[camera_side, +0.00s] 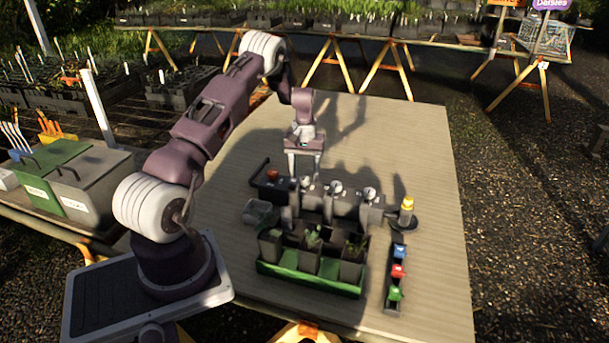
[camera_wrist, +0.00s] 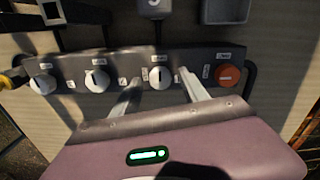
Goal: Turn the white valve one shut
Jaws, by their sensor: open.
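Three white valve knobs sit in a row on a dark manifold (camera_wrist: 127,60). The one beside the orange knob (camera_wrist: 228,75) is a white knob (camera_wrist: 160,77) with a dark upright line on its face. The other white knobs (camera_wrist: 97,80) and (camera_wrist: 43,84) are farther left in the wrist view. The small labels cannot be read, so I cannot tell which is valve one. My gripper (camera_wrist: 158,76) is open, its fingers on either side of the knob beside the orange one; contact is unclear. In the side view my gripper (camera_side: 305,174) hangs over the manifold's left part.
A green tray (camera_side: 310,283) with dark plant pots stands in front of the manifold. A yellow-topped post (camera_side: 407,206) stands at its right end. A strip with blue, red and green blocks (camera_side: 396,251) lies in front right. The table's far and right areas are clear.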

